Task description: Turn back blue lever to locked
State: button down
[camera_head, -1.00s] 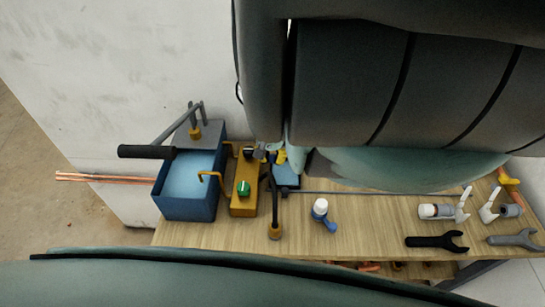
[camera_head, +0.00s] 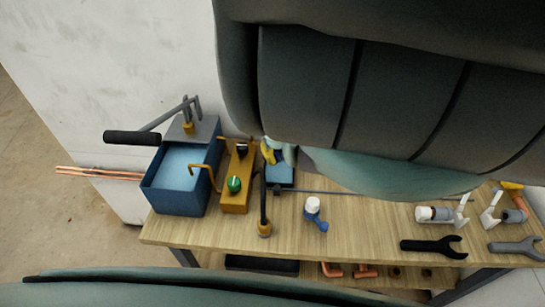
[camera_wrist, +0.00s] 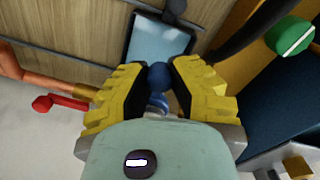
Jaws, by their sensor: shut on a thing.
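My gripper (camera_wrist: 160,68) has its two yellow fingers closed on a rounded dark blue piece, which looks like the end of the blue lever (camera_wrist: 158,77). More blue shows between the fingers just below it. The lever's pivot and angle are hidden by the fingers and wrist, so I cannot tell how far it is turned. In the head view my gripper (camera_head: 268,153) is small and mostly covered by my arm. It is beside the yellow box, above the small blue tray.
A red lever (camera_wrist: 62,103) sits by a copper pipe (camera_wrist: 60,85). A yellow box (camera_head: 237,192) with a green knob (camera_head: 234,184) and a blue tank (camera_head: 180,201) stand close by on the wooden bench (camera_head: 350,235). A white-and-blue fitting (camera_head: 313,207) and wrenches (camera_head: 434,246) lie rightward.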

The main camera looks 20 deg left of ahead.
jog(key=shift+w+d+n+b, duration=0.3)
jog(key=shift+d+n, duration=0.2)
jog(key=shift+n, duration=0.55)
jog(key=shift+w+d+n+b, duration=0.15)
jog(key=shift+w+d+n, duration=0.3)
jog(key=shift+n, duration=0.6)
jog(key=c, duration=0.8)
grip_release()
jog(key=shift+s, duration=0.1)
jog(key=shift+r, duration=0.1)
notch_tip(320, 180, up, 7)
jog(key=shift+r, duration=0.15)
jog(key=shift+s, duration=0.1)
